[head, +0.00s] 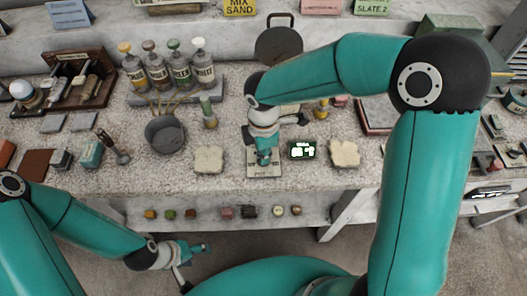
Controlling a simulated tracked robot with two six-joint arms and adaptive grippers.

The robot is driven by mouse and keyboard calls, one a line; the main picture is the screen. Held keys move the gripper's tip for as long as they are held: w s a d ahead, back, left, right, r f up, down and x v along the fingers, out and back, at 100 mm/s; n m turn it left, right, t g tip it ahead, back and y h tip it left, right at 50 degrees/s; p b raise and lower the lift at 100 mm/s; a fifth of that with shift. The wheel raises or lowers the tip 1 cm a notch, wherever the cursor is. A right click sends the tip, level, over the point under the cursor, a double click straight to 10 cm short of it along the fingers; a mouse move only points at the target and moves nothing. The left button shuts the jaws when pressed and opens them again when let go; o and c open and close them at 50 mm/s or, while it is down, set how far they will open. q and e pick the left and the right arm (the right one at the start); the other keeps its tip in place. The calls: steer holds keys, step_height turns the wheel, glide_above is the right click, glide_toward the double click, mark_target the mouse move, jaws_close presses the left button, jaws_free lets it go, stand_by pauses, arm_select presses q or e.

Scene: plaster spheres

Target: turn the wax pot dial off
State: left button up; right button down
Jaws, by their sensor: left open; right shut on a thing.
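My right gripper (263,158) points down at a pale plate (264,172) with dark lettering near the table's front edge. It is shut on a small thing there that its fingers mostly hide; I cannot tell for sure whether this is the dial. A grey round pot (165,136) stands to the left of it, apart from the gripper; I see no dial on this pot and cannot tell whether it is the wax pot. My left gripper (206,247) is open and empty, low in front of the table.
A small dark box with a lit display (303,150) stands right of the plate. Pale slabs lie at left (208,159) and right (344,153). A bottle rack (175,94) and a dark round pan (279,46) stand behind. Several small blocks line the lower shelf (212,226).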

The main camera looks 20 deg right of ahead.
steer(key=shift+w+r, duration=0.1)
steer(key=shift+w, duration=0.05)
steer(key=c, duration=1.2)
jaws_free()
step_height(320, 180, up, 12)
steer(key=shift+f, duration=0.1)
